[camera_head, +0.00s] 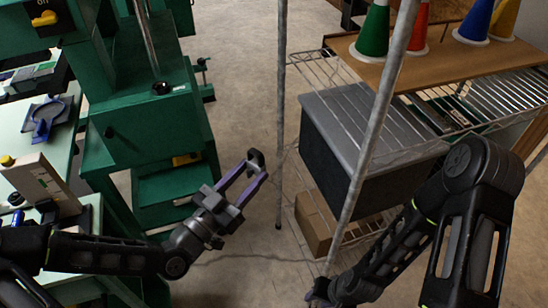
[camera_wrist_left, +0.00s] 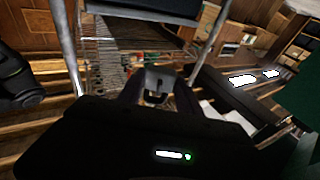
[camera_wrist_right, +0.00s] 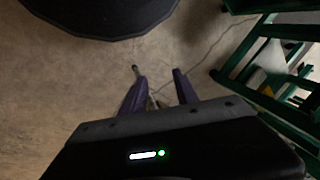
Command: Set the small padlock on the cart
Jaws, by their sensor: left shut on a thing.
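The small padlock (camera_head: 256,160) is dark, with a looped shackle. My left gripper (camera_head: 258,174) is shut on it and holds it in the air, between the green machine and the cart. The padlock (camera_wrist_left: 156,86) also shows between the fingers in the left wrist view. The cart (camera_head: 510,95) is a wire-shelf frame with upright metal poles, right of my left gripper. My right gripper (camera_wrist_right: 157,72) is open, with its purple fingers apart above the floor and no object held. In the head view its fingers are hard to make out at the bottom edge.
A wooden board (camera_head: 447,62) on the cart carries several coloured cones. A grey-lidded dark box (camera_head: 365,125) and a cardboard box (camera_head: 315,222) sit lower. The cart's near pole (camera_head: 372,135) stands between my arms. A green machine (camera_head: 150,125) and a cluttered bench (camera_head: 90,215) are left.

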